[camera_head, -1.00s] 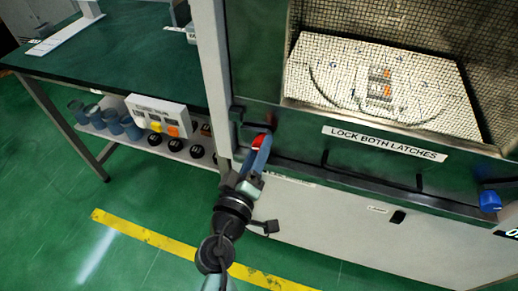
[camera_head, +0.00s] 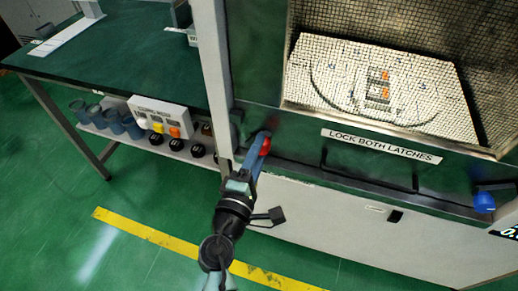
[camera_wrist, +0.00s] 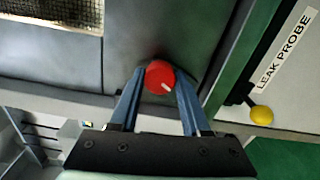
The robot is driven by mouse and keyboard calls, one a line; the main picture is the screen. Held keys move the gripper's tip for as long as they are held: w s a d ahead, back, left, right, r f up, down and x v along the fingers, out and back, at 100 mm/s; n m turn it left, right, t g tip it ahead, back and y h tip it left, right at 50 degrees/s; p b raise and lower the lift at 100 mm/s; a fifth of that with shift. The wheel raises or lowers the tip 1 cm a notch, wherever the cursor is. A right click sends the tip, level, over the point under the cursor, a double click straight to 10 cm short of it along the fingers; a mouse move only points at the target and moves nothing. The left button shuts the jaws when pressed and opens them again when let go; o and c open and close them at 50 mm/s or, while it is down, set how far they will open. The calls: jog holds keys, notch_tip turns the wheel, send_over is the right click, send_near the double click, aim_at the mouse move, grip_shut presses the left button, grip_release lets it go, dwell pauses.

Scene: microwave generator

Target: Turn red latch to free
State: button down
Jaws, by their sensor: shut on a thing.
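The red latch (camera_head: 266,146) is on the left end of the microwave cabinet's front, below the window. In the wrist view it is a round red knob (camera_wrist: 159,77) with a short white mark pointing to the lower right. My gripper (camera_head: 258,148) reaches up to it from below. In the wrist view the blue fingers of my gripper (camera_wrist: 158,92) stand on either side of the knob and are shut on it. The blue latch (camera_head: 484,202) is at the right end of the same front.
A label reading "LOCK BOTH LATCHES" (camera_head: 382,146) is between the latches. A green bench (camera_head: 120,60) stands at the left, with blue cups (camera_head: 112,120) and a control box (camera_head: 160,115) on its lower shelf. A yellow knob (camera_wrist: 261,115) is near the "LEAK PROBE" label.

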jog(key=shift+n, duration=0.3)
jog(key=shift+c, duration=1.8)
grip_release()
jog(key=b+v, duration=0.1)
jog(key=v, duration=1.2)
